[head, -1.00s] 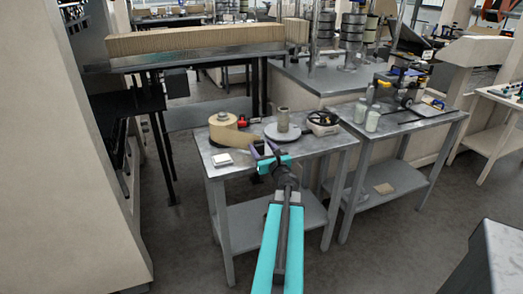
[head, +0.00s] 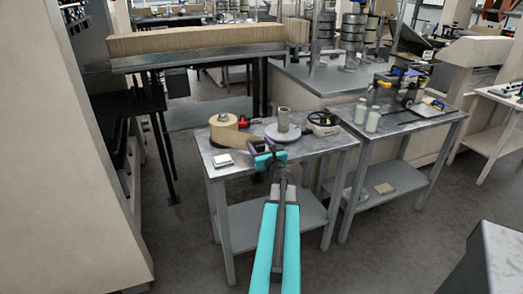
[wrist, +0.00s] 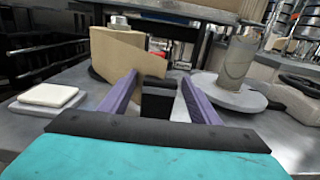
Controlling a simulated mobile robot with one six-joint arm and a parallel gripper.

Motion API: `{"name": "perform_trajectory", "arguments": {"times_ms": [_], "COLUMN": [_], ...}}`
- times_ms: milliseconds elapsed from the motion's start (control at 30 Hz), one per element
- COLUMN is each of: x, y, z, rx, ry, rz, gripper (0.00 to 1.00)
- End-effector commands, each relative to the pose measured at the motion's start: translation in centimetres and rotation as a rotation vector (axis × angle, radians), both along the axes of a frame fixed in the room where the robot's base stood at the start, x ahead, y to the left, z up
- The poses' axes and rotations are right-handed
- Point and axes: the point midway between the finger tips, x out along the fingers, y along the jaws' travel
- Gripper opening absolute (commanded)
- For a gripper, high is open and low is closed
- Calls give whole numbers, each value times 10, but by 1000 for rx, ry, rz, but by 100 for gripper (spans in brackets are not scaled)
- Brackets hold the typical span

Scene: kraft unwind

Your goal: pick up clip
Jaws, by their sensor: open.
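A dark block, which looks like the clip (wrist: 158,103), shows between my fingers in the wrist view, in front of the kraft roll. I cannot tell whether it touches either finger. My gripper (wrist: 159,78) is open, with a purple finger on each side of the dark block. The clip cannot be made out there, as the gripper is small and dark.
The kraft roll (head: 222,128) with its loose paper tail stands behind my gripper. A white pad (head: 223,160) lies to the left. A round base with a grey cylinder (head: 283,119) and a handwheel (head: 322,122) are to the right. A red item (head: 243,121) lies behind.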

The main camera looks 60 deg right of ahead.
Motion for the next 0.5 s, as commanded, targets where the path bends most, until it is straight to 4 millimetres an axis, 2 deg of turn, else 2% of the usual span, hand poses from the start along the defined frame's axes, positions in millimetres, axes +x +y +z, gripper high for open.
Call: {"name": "perform_trajectory", "arguments": {"times_ms": [200, 500], "x": [16, 20], "y": [-12, -15], "z": [1, 0], "rx": [1, 0], "ry": [-2, -1], "rz": [1, 0], "gripper": [56, 56]}}
